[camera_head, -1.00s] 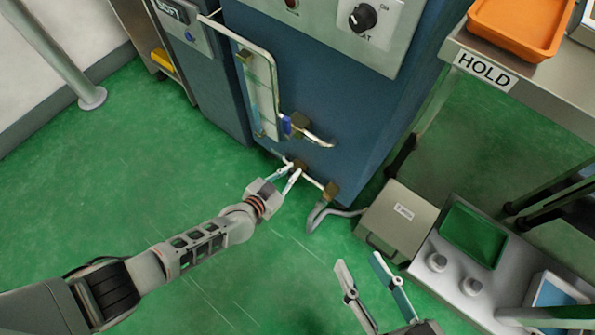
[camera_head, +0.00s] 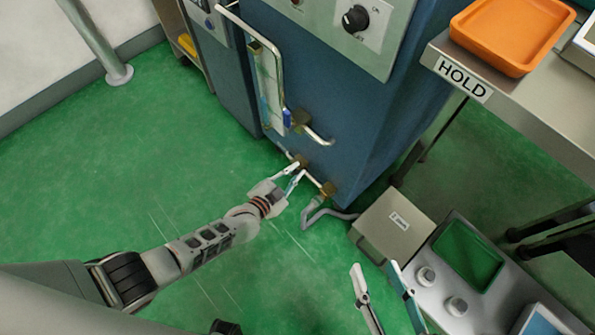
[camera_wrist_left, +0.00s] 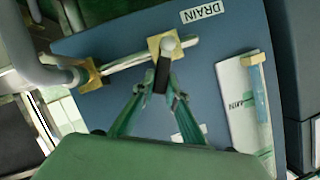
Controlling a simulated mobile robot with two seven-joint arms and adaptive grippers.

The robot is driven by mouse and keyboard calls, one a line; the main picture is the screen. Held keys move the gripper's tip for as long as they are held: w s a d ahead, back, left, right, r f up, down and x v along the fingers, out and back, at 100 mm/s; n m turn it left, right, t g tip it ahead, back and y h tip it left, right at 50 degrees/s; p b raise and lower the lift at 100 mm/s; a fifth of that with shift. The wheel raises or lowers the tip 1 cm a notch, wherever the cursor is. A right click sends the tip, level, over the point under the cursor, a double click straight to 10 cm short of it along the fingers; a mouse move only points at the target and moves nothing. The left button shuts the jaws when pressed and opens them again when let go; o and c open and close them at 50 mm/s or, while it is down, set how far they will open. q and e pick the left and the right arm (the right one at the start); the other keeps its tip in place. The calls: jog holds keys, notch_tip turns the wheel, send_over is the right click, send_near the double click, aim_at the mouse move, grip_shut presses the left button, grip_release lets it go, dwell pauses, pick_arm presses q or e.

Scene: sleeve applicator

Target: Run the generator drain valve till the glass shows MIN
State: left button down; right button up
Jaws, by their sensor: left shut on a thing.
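The drain valve (camera_wrist_left: 168,46) is a brass body on a pale pipe, near the DRAIN label (camera_wrist_left: 202,11) in the left wrist view; in the head view it sits low on the blue generator (camera_head: 330,110). My left gripper (camera_wrist_left: 160,90) is shut on its dark handle (camera_wrist_left: 162,74). The sight glass (camera_wrist_left: 257,92) is upside down beside a white plate with a small mark that seems to read MIN. Blue shows along the tube from its brass end to about the mark or past it; the exact level is unclear. My right gripper (camera_head: 378,280) is open and empty above the floor.
A grey hose (camera_head: 325,212) runs from a brass fitting to a beige box (camera_head: 393,222) on the floor. A grey bench unit with a green tray (camera_head: 467,255) stands right of it. An orange tray (camera_head: 512,35) rests on the HOLD table (camera_head: 460,78). Green floor at left is clear.

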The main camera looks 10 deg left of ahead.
pick_arm(q)
jog(key=shift+s+f, duration=0.15)
jog(key=shift+f, duration=0.05)
jog(key=shift+a, duration=0.1)
jog(key=c, duration=2)
grip_release()
jog(key=shift+r, duration=0.1)
jog(key=v, duration=1.2)
